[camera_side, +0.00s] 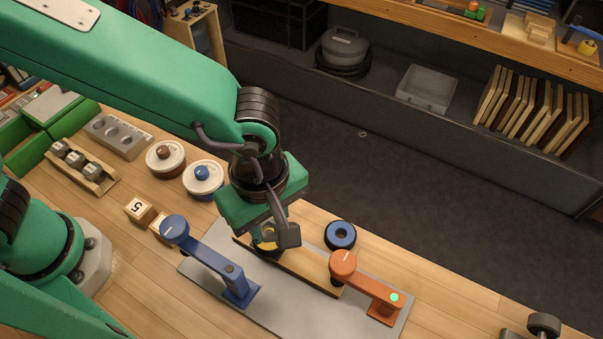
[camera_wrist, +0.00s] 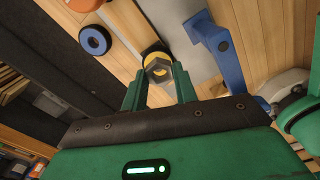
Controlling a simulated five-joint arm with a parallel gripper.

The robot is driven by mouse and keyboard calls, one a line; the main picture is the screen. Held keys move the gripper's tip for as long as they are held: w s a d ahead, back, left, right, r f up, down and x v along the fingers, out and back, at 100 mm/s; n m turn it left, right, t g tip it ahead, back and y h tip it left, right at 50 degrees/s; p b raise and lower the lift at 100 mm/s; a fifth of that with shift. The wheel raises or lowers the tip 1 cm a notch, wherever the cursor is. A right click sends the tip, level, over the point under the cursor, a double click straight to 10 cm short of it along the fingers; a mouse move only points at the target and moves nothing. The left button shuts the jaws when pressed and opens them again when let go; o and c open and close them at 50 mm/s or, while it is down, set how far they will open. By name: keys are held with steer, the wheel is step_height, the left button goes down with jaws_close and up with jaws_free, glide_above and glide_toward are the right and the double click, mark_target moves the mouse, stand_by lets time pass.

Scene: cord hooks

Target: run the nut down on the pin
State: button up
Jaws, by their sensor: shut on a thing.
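My gripper (camera_side: 272,240) points down over the wooden strip on the grey plate, between the blue and orange arms. In the wrist view its two green fingers (camera_wrist: 159,76) are closed on the sides of a grey hex nut (camera_wrist: 158,70). The pin is hidden by the nut and jaws. I cannot tell how far the nut sits along it.
A blue arm (camera_side: 213,259) stands left of my gripper and an orange arm (camera_side: 366,286) right, both on the grey plate (camera_side: 300,312). A blue ring (camera_side: 340,235) lies behind the plate. Two round lidded pots (camera_side: 203,179) stand at the back left.

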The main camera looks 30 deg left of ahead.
mark_target(268, 233)
steer(key=shift+w+a+r, duration=0.55)
steer(key=shift+w+a, duration=0.3)
steer(key=shift+a, duration=0.05)
steer(key=shift+f, duration=0.15)
steer(key=shift+f, duration=2.55)
steer(key=shift+f, duration=0.45)
